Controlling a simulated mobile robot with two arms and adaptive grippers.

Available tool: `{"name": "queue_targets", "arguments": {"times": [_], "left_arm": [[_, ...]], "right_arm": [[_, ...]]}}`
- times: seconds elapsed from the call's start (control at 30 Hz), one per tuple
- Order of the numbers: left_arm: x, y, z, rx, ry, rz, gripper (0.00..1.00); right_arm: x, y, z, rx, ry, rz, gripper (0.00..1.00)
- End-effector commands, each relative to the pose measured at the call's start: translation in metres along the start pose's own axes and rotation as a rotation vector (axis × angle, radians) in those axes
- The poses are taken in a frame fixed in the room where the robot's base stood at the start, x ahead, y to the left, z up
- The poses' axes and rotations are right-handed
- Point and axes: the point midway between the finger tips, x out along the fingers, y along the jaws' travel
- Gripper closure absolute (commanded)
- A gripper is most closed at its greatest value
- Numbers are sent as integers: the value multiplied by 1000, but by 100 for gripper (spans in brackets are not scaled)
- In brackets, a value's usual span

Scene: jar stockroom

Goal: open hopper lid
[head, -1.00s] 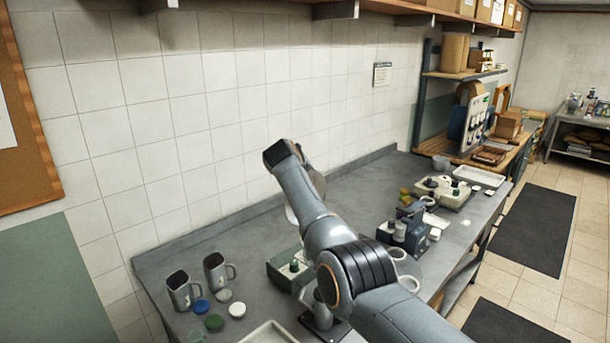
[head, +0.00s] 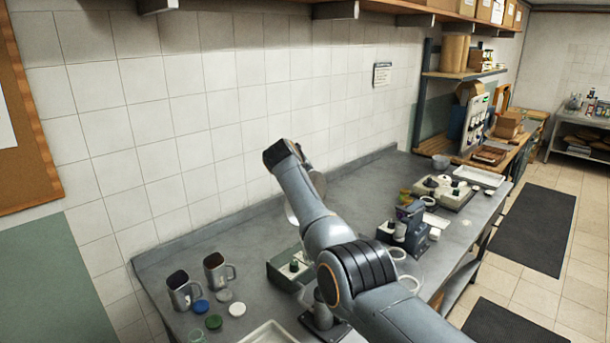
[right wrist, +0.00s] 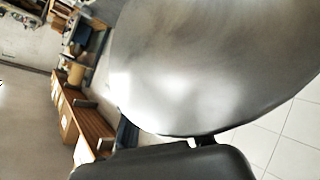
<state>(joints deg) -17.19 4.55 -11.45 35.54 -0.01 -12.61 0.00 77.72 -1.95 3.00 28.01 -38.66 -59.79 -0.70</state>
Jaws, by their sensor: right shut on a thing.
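A large round shiny metal piece (right wrist: 215,65), which looks like the hopper lid, fills much of the right wrist view. My right gripper (right wrist: 198,143) shows as a dark finger part at the bottom of that view, shut on the edge of this lid. In the head view the lid shows only as pale curved edges (head: 319,183) behind my right arm, which hides the right gripper. The lid looks steeply tilted. The hopper body cannot be made out behind the arm. My left gripper is not in view.
Two grey mugs (head: 182,291) and several coloured lids (head: 201,306) stand at the bench's left end. A green-grey box (head: 287,270) sits beside my arm. A dark bench device (head: 407,233) and a white tray (head: 478,176) are farther right. The tiled wall (head: 240,100) runs behind.

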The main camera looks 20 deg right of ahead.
Motion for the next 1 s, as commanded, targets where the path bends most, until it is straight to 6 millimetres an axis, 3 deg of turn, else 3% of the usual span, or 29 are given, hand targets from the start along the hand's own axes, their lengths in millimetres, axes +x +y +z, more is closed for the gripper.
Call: {"name": "queue_targets", "arguments": {"times": [0.03, 0.77, 0.8, 0.93, 1.0], "left_arm": [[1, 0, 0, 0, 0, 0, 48], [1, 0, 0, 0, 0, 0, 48], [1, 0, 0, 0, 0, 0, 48], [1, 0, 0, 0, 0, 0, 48], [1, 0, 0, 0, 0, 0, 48]], "right_arm": [[4, -18, 12, -8, -26, -27, 100], [4, -18, 12, -8, -26, -27, 100], [4, -18, 12, -8, -26, -27, 76], [5, -18, 12, -9, -26, -27, 50], [5, -18, 12, -9, -26, -26, 46]]}}
